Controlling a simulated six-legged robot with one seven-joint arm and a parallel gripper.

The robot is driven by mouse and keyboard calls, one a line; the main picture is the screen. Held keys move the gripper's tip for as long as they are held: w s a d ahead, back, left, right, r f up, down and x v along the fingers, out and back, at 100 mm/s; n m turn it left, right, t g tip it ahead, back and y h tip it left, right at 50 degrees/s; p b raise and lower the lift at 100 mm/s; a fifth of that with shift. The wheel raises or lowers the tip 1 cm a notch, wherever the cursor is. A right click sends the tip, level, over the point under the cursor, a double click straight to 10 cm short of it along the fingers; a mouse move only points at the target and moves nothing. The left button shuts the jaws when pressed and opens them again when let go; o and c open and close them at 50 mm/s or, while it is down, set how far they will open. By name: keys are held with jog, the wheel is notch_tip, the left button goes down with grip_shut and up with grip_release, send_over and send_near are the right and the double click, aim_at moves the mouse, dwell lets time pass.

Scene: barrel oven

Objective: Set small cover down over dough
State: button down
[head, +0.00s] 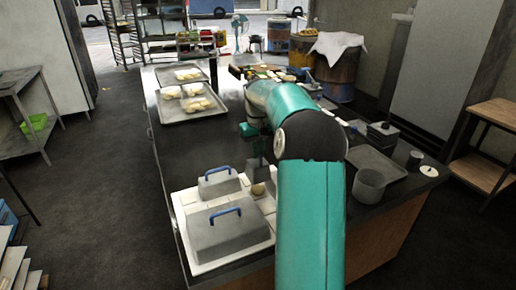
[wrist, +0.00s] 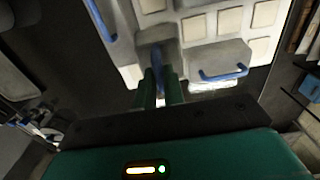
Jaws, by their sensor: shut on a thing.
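My gripper (wrist: 160,92) is shut on a blue handle (wrist: 158,72) in the wrist view. The grey small cover (wrist: 152,52) under that handle is partly hidden by the fingers. The dough is partly hidden by my arm. I cannot tell whether the held cover touches the board.
Two grey covers with blue handles stand left of the dough: a smaller one (head: 218,186) and a large one (head: 230,237). A grey pot (head: 369,186) and a tray (head: 376,164) are to the right. The dark table (head: 180,150) is clear behind the board.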

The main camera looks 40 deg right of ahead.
aim_at(257, 162)
jog(key=shift+w+f, duration=0.3)
jog(key=shift+f, duration=0.55)
jog(key=shift+s+f, duration=0.35)
jog(key=shift+w+f, duration=0.2)
jog(key=shift+f, duration=0.2)
jog(key=shift+s+f, duration=0.15)
jog(key=shift+f, duration=0.3)
jog(key=shift+w+f, duration=0.2)
jog(key=shift+f, duration=1.7)
jog(key=shift+s+f, duration=0.15)
jog(key=shift+f, duration=0.35)
jog(key=c, duration=1.4)
grip_release()
